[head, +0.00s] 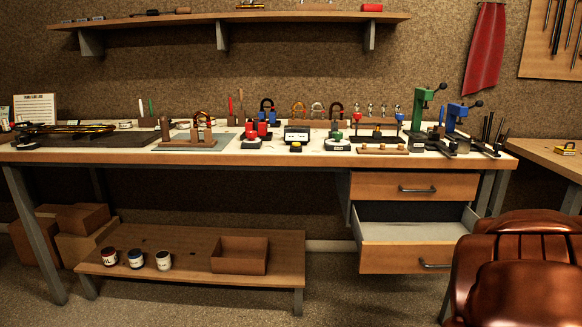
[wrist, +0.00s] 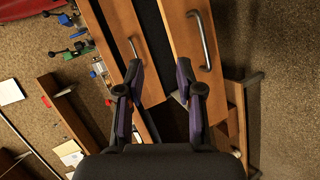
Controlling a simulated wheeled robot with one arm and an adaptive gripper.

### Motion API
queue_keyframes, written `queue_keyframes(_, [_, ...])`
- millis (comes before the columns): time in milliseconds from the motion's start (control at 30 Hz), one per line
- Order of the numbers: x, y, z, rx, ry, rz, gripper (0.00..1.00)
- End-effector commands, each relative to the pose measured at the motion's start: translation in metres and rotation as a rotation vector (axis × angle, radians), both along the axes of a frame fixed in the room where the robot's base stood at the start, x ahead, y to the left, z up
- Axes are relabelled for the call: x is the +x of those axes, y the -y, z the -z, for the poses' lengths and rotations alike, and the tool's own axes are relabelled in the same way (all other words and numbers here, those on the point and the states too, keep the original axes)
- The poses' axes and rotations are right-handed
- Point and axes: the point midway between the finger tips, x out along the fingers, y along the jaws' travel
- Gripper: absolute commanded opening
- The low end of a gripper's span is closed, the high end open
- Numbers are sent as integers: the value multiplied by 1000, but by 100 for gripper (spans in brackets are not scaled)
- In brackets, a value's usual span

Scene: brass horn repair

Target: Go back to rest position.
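My gripper (wrist: 159,68) shows only in the wrist view. Its two dark fingers with purple pads are spread apart, with nothing between them. Past the fingers, in a view turned on its side, are the wooden drawer fronts under the workbench, apart from the gripper as far as I can tell. In the head view the upper drawer (head: 413,186) is shut. The lower drawer (head: 405,260) is pulled out, and the visible part of its pale inside is empty.
The workbench (head: 60,155) carries horn parts, fixtures and a green press (head: 420,118). A brown leather chair (head: 520,265) stands at the front right. A low shelf (head: 190,255) below holds several jars and an open box (head: 240,255). Floor shows between shelf and chair.

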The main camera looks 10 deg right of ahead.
Motion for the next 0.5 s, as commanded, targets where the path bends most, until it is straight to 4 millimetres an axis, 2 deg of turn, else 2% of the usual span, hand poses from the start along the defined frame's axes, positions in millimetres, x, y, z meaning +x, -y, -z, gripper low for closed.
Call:
queue_keyframes(33, [-2, -5, -23, 29, -4, 31, 36])
queue_keyframes(100, [-8, -10, -35, 76, -15, 87, 36])
queue_keyframes(267, [-24, -26, -61, 191, -44, 208, 36])
queue_keyframes(500, [-56, -66, -90, 387, -109, 378, 36])
